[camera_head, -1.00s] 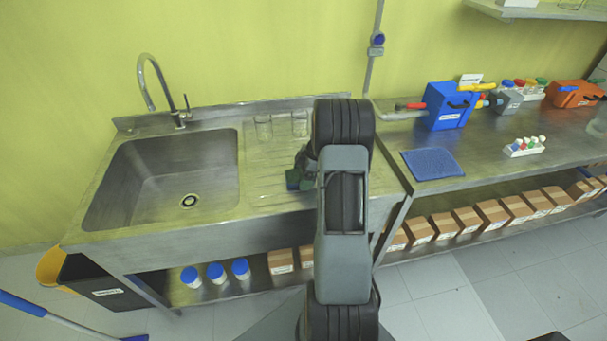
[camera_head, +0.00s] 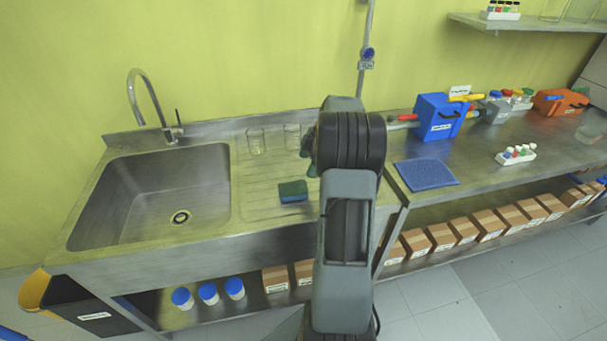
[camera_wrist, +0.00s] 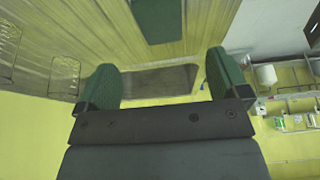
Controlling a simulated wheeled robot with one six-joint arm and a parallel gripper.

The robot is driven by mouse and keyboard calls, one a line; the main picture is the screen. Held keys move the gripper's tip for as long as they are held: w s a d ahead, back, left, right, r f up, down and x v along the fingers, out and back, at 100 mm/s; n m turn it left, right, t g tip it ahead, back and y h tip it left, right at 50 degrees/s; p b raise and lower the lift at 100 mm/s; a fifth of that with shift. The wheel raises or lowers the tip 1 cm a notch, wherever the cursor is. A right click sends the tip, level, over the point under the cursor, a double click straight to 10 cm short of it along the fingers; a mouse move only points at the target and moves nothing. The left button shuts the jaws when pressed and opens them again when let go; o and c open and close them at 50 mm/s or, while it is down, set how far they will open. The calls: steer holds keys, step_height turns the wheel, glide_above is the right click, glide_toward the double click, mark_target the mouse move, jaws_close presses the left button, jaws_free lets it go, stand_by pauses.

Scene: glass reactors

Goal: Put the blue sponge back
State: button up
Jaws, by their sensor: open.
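The blue sponge (camera_head: 293,191), with a dark green top layer, lies flat on the ribbed drainboard right of the sink basin. In the wrist view, the sponge's green face (camera_wrist: 158,18) shows at the top edge, partly cut off. My gripper (camera_wrist: 165,82) is open, its two green fingers wide apart with nothing between them. The sponge lies beyond the fingertips, apart from them. In the head view, my arm hides most of the gripper, and only a bit of green shows above and right of the sponge.
Glass beakers (camera_head: 256,141) stand at the drainboard's back, close to my arm. The sink basin (camera_head: 150,195) and tap (camera_head: 150,105) are to the left. A blue mat (camera_head: 426,174), a blue box (camera_head: 440,117) and a vial rack (camera_head: 516,155) stand on the right bench.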

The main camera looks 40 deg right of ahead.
steer(key=s+a+r+m+h, duration=0.1)
steer(key=s+a+r+m, duration=0.2)
steer(key=a, duration=0.5)
steer(key=s+a+r+m+h, duration=0.15)
steer(key=a+r, duration=0.25)
steer(key=a, duration=0.4)
steer(key=s+a+m+t+h, duration=0.1)
steer(key=s+a+m+t, duration=0.1)
steer(key=s+a+m, duration=0.6)
steer(key=s+a, duration=0.3)
steer(key=shift+a+f, duration=0.15)
steer(key=shift+a, duration=0.15)
steer(key=shift+h, duration=0.25)
